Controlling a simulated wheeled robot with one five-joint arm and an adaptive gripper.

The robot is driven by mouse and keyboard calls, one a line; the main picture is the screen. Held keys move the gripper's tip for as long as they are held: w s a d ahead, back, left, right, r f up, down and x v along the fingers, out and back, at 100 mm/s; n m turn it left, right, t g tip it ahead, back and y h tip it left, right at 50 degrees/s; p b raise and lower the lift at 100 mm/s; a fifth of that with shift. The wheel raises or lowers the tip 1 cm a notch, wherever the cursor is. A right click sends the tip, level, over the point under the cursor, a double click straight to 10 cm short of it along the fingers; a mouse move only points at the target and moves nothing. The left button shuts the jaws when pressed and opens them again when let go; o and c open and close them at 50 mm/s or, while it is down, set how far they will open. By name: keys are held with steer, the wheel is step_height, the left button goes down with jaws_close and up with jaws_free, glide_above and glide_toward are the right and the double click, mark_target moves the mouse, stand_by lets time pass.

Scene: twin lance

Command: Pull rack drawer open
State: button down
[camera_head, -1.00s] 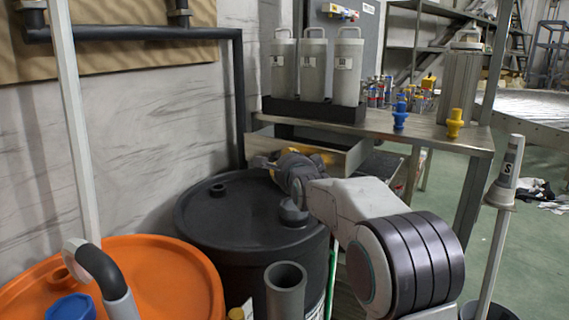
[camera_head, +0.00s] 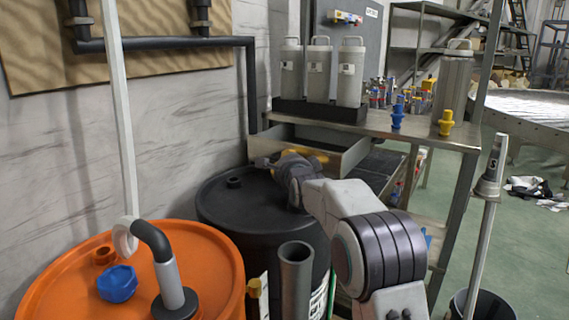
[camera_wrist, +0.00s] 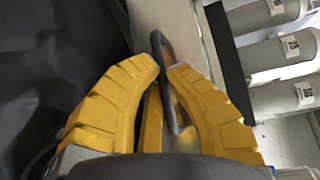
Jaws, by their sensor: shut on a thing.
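The rack drawer (camera_head: 348,158) is a grey metal box under the rack's top, standing partly pulled out, with some of its inside showing. Its dark loop handle (camera_wrist: 168,82) is between the yellow fingers in the wrist view, against the pale metal drawer front (camera_wrist: 172,22). My gripper (camera_head: 288,154) is at the drawer front above the black drum; in the wrist view my gripper (camera_wrist: 164,68) is shut on the handle. In the head view the gripper and wrist hide the handle and part of the front.
A black drum (camera_head: 245,205) stands under my gripper and an orange drum (camera_head: 215,262) at left front. Three grey canisters (camera_head: 320,75) stand in a black tray on the steel rack top (camera_head: 430,130). A pole in a bucket (camera_head: 478,235) is at right.

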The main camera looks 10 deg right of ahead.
steer(key=c, duration=1.5)
jaws_free()
steer(key=shift+f, duration=0.3)
steer(key=shift+o, duration=0.2)
steer(key=shift+r, duration=0.1)
steer(key=shift+r, duration=0.1)
steer(key=s+r, duration=0.1)
steer(key=s, duration=1)
steer(key=shift+s+r, duration=0.3)
steer(key=shift+s, duration=0.1)
